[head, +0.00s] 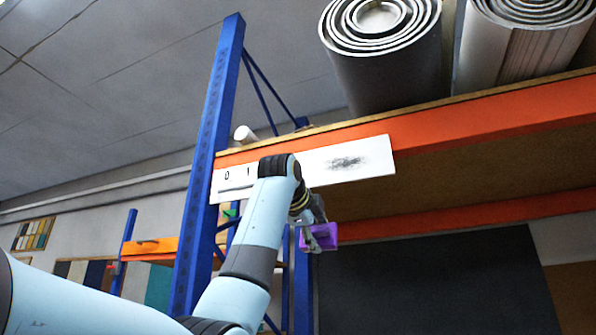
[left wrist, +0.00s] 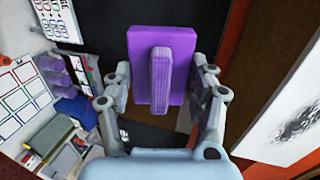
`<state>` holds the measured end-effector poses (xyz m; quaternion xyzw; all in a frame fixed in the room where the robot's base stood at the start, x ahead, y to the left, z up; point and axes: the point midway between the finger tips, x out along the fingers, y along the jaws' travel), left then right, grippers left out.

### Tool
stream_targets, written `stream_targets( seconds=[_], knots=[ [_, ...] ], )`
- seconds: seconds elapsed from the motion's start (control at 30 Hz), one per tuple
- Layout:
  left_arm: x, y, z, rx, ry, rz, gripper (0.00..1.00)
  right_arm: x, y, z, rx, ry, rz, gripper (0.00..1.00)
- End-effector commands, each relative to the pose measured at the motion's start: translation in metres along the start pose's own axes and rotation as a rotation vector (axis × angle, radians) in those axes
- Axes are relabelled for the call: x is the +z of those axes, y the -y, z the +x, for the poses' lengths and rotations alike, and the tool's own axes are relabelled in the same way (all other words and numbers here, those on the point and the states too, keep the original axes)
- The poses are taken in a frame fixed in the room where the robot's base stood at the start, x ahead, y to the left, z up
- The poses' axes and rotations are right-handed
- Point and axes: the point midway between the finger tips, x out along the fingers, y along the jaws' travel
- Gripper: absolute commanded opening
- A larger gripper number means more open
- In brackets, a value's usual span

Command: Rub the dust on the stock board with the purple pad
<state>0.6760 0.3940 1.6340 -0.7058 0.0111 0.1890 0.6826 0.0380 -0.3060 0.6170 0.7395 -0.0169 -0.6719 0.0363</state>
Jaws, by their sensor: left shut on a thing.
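The stock board (head: 378,176) is a white strip on the orange shelf beam, with marks at its left end. The dust (head: 345,163) is a dark grey smudge on its right half. The board also shows at the right edge of the left wrist view (left wrist: 268,108), with the dust (left wrist: 306,122) on it. My left gripper (head: 312,234) is shut on the purple pad (head: 322,237), just below the board and apart from it. In the left wrist view the pad (left wrist: 144,70) sits between the fingers by its ridged handle. My left arm hides part of the board. My right gripper is not in view.
Large grey rolls (head: 385,70) stand on the shelf above the orange beam (head: 470,122). A blue upright post (head: 208,160) stands left of the board. A dark panel (head: 430,280) lies below. Shelves and samples show at left in the wrist view.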

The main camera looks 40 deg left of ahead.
Motion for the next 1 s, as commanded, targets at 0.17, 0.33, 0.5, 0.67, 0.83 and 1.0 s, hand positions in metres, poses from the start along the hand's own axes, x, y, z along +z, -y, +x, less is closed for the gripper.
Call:
stream_targets(
  seconds=[0.17,0.33,0.5,0.67,0.83,1.0],
  knots=[
    [0.01,0.102,-0.058,-0.168,-0.023,0.001,0.32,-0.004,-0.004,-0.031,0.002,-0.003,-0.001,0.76],
    [0.017,0.155,-0.096,-0.253,-0.023,0.0,0.32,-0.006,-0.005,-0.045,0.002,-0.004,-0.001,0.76],
    [0.021,0.175,-0.112,-0.284,-0.02,-0.001,0.32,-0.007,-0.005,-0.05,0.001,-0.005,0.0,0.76],
    [0.021,0.18,-0.105,-0.286,-0.019,-0.001,0.32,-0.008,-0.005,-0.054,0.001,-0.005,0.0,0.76],
    [0.02,0.185,-0.088,-0.284,-0.019,-0.001,0.32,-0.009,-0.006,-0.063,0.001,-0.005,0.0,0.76],
    [0.02,0.19,-0.071,-0.285,-0.019,-0.001,0.32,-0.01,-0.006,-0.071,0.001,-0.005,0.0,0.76]
  ],
)
